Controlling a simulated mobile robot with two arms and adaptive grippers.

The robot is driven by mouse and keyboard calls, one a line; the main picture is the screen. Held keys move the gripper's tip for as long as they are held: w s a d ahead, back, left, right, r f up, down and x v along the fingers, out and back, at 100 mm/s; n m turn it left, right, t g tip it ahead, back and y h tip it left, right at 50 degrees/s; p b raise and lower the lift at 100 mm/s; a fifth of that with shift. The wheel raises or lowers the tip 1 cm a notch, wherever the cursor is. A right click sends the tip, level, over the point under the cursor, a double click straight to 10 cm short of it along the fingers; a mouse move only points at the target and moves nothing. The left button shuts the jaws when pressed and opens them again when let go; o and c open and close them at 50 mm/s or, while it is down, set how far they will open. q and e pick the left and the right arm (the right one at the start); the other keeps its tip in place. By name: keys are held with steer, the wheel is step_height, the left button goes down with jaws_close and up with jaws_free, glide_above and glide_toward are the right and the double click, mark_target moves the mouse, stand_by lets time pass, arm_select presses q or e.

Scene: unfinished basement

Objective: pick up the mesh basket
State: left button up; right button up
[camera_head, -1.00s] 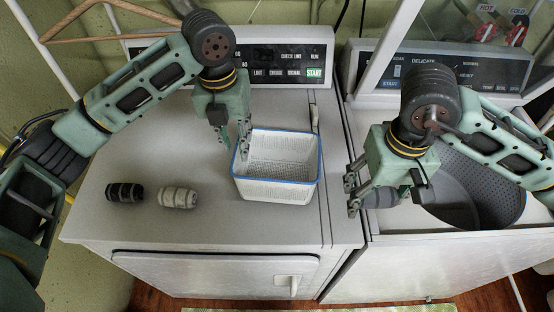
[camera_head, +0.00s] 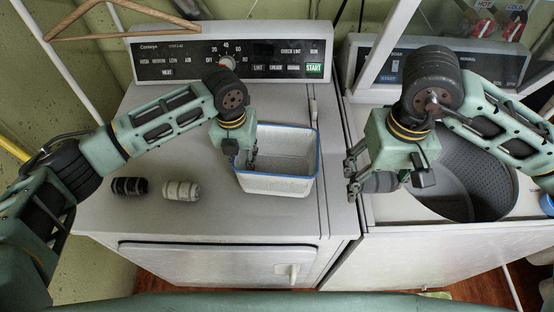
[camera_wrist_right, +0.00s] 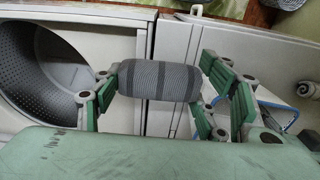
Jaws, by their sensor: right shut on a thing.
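The mesh basket (camera_head: 278,184), white with a blue rim, stands upright on the left white machine. Part of its blue rim also shows in the right wrist view (camera_wrist_right: 268,105). My left gripper (camera_head: 242,158) is at the basket's left rim, with one finger inside the opening and the other near the outer left side. Whether its fingers press on the wall I cannot tell. My right gripper (camera_head: 356,182) is to the right of the basket, shut on a grey striped cylinder (camera_wrist_right: 160,80), which is partly hidden in the head view.
A black ribbed cylinder (camera_head: 130,186) and a pale one (camera_head: 181,191) lie left of the basket. Control panels (camera_head: 230,58) rise behind. The right machine's open drum (camera_head: 470,180) lies under my right arm.

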arm_select(q)
steer(key=shift+s+f, duration=0.1)
steer(key=shift+f, duration=0.3)
arm_select(e)
steer(key=shift+r, duration=0.2)
arm_select(q)
steer(key=shift+w+f, duration=0.2)
steer(key=shift+f, duration=0.05)
arm_select(e)
steer(key=shift+w+f, duration=0.1)
arm_select(q)
steer(key=shift+s, duration=0.1)
jaws_close()
steer(key=shift+r, duration=0.1)
step_height(320, 180, up, 9)
steer(key=b, duration=0.2)
steer(key=shift+b, duration=0.35)
arm_select(e)
step_height(320, 180, down, 3)
steer(key=shift+r, duration=0.2)
arm_select(q)
steer(key=shift+r, duration=0.5)
steer(key=shift+f, duration=0.1)
